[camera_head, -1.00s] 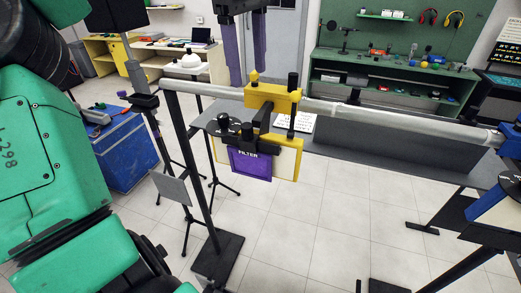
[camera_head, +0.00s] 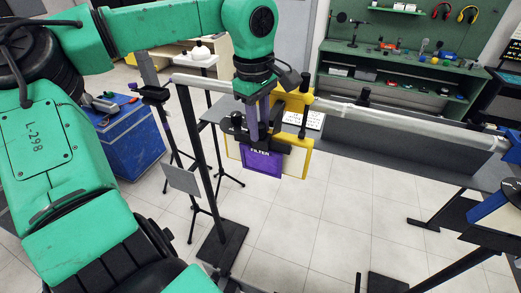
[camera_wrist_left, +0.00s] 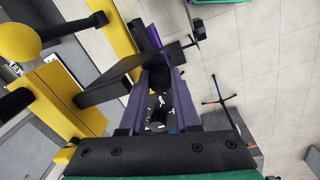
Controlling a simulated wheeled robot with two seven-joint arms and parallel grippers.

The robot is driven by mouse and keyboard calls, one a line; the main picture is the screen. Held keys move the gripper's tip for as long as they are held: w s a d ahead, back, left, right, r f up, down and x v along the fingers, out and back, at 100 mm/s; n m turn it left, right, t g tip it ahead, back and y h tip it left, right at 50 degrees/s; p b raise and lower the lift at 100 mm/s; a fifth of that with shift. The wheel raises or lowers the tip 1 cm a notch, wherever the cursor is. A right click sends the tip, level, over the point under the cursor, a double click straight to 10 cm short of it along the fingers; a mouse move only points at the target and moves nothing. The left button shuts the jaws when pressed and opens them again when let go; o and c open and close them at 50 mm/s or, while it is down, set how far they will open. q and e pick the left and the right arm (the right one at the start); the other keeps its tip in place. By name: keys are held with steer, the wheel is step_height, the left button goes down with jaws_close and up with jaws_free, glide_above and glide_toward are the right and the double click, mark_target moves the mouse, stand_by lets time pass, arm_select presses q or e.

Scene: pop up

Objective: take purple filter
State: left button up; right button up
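The purple filter (camera_head: 262,164), a flat panel labelled FILTER, hangs upright below the yellow clamp (camera_head: 291,102) on the pale horizontal pipe. Part of the filter's purple edge shows near the top middle of the left wrist view (camera_wrist_left: 154,35). My left gripper (camera_head: 257,130) points down at the black mount just above the filter. In the left wrist view its two purple fingers (camera_wrist_left: 160,78) are apart, with black parts of the mount showing between them. I cannot tell whether the fingers touch the mount. My right gripper is not in view.
The pale pipe (camera_head: 400,120) runs across the middle, held by a black stand (camera_head: 197,160) at left. Yellow-framed pale panels (camera_head: 296,164) hang beside the filter. A blue toolbox (camera_head: 130,145) stands at left. A green workbench (camera_head: 395,95) is behind. The tiled floor in front is open.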

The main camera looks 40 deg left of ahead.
arm_select(q)
steer(key=shift+d, duration=0.15)
jaws_close()
stand_by(0.9)
